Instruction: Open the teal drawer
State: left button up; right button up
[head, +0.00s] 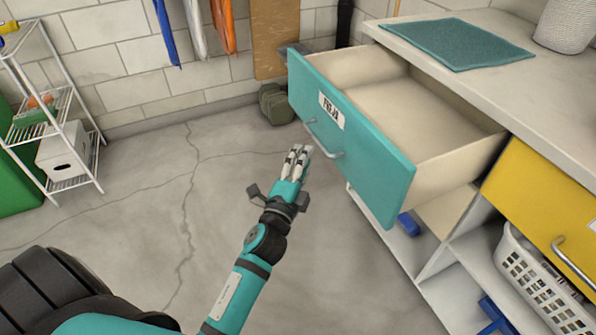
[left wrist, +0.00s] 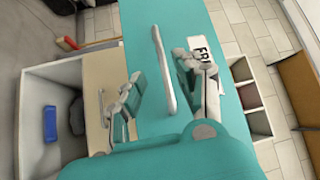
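The teal drawer (head: 350,135) stands pulled well out of the white cabinet, and its inside looks empty. Its front has a white name label (head: 331,110) and a metal bar handle (head: 325,141). My left gripper (head: 298,155) is just in front of the handle, its fingers pointing towards the drawer front. In the left wrist view the handle (left wrist: 163,70) lies between the two spread fingers (left wrist: 160,92), with gaps on both sides. The left gripper is open and holds nothing. My right gripper is not in view.
A yellow drawer (head: 545,205) is shut at the right. A teal mat (head: 456,43) lies on the counter. A white basket (head: 540,280) sits in the lower shelf. A wire rack (head: 65,110) stands at the far left. The middle floor is clear.

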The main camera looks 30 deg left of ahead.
pick_arm(q)
jog(key=s, duration=0.4)
jog(key=shift+d+f, duration=0.25)
jog(key=shift+f, duration=0.05)
